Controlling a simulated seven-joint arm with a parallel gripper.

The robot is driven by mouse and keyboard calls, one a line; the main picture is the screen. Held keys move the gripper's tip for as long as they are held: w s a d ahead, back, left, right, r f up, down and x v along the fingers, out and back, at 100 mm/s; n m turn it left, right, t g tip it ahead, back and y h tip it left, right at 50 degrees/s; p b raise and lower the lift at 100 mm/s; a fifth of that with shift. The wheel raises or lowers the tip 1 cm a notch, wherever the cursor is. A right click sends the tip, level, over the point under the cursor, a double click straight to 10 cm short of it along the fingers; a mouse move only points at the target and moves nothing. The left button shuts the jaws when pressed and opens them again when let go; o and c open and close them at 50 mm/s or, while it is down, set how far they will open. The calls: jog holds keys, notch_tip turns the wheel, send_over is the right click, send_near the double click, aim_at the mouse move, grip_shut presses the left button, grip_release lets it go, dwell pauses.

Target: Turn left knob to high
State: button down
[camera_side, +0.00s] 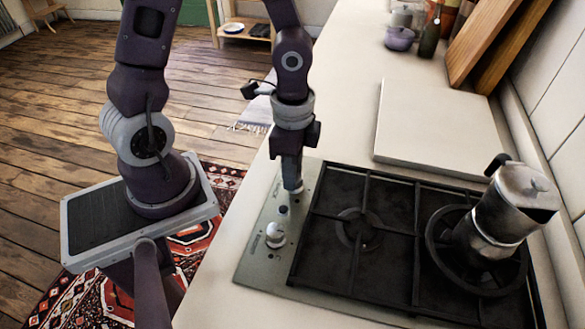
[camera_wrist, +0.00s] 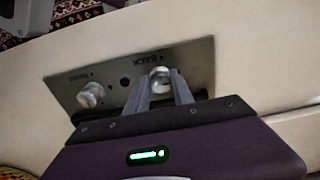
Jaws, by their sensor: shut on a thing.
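The hob's steel control strip (camera_side: 262,255) carries two pale round knobs along its edge nearest my base. My gripper (camera_side: 292,188) points down over the far knob, which lies on the left as seen from my base. In the wrist view the fingers (camera_wrist: 165,83) close around this far knob (camera_wrist: 160,77), whose top shows between the tips. The fingers hide its sides, and its pointer setting cannot be read. The near knob (camera_side: 276,235) stands free; it also shows left of the fingers in the wrist view (camera_wrist: 92,95).
A moka pot (camera_side: 507,205) stands on the right burner of the black hob grate (camera_side: 390,183). A small dark button (camera_side: 283,209) sits between the knobs. A pale board (camera_side: 435,120) lies behind the hob. The counter left of the strip is clear.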

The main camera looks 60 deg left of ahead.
aim_at(279, 187)
jog(key=c, duration=1.1)
grip_release()
notch_tip(279, 187, up, 7)
jog(key=shift+r, duration=0.1)
jog(key=shift+a+r, duration=0.1)
jog(key=shift+r, duration=0.15)
jog(key=s+r+n+t, duration=0.5)
jog(key=s+r+n, duration=0.3)
jog(key=r, duration=0.4)
jog(key=shift+a+n+t, duration=0.25)
jog(key=shift+n+t, duration=0.05)
jog(key=shift+n, duration=0.2)
